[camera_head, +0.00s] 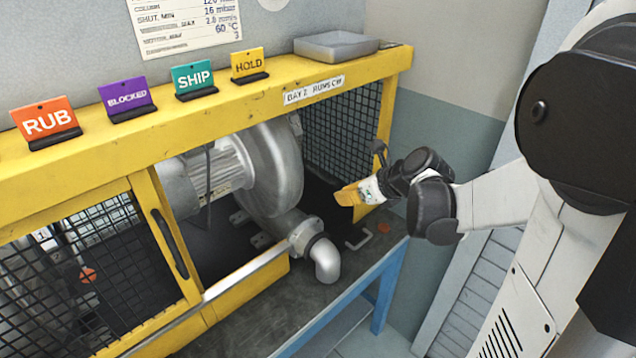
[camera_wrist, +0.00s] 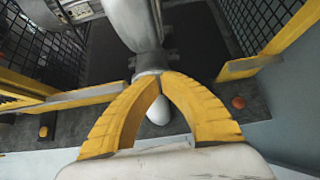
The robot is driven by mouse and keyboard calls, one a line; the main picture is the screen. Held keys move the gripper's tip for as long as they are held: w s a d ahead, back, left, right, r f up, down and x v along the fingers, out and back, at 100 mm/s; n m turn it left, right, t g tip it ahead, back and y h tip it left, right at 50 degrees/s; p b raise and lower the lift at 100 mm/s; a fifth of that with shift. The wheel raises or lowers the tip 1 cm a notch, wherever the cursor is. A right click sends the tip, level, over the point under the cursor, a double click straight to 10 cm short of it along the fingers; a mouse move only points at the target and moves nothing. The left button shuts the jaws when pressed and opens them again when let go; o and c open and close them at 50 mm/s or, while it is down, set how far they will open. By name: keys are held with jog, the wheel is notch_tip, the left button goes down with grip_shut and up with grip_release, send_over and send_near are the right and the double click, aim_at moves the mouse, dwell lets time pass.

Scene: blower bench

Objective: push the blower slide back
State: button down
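The blower (camera_head: 268,170) is a silver motor and round housing inside the yellow guard frame. Its outlet elbow (camera_head: 325,258) sticks out over the front of the bench. The blower also shows at the top of the wrist view (camera_wrist: 135,22), with the pale elbow (camera_wrist: 158,112) seen between my fingers. My gripper (camera_head: 345,197) has yellow fingers, to the right of the blower and above the bench. In the wrist view its fingertips (camera_wrist: 160,73) meet, with nothing visibly held. Whether the tips touch the blower cannot be told. The slide under the blower is mostly hidden.
A mesh door (camera_head: 85,265) with a dark handle covers the left bay. A yellow beam (camera_head: 150,130) above carries several coloured signs and a grey tray (camera_head: 336,46).

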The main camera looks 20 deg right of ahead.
aim_at(309, 193)
jog(key=b+x, duration=0.1)
jog(key=x, duration=0.2)
jog(key=r+b+x, duration=0.1)
jog(key=x, duration=0.2)
jog(key=w+b+x, duration=0.1)
jog(key=x, duration=0.3)
jog(key=shift+w+a+r, duration=0.2)
jog(key=shift+a+r, duration=0.05)
jog(key=shift+a, duration=0.05)
jog(key=shift+w+a+r+b, duration=0.1)
jog(key=shift+w+r+b, duration=0.05)
jog(key=shift+w+b, duration=0.25)
jog(key=w, duration=0.2)
jog(key=w+a, duration=0.1)
jog(key=w, duration=0.1)
jog(key=w+a, duration=0.1)
jog(key=w, duration=0.1)
jog(key=shift+w+a+r, duration=0.1)
jog(key=shift+w, duration=0.3)
jog(key=shift+s, duration=0.1)
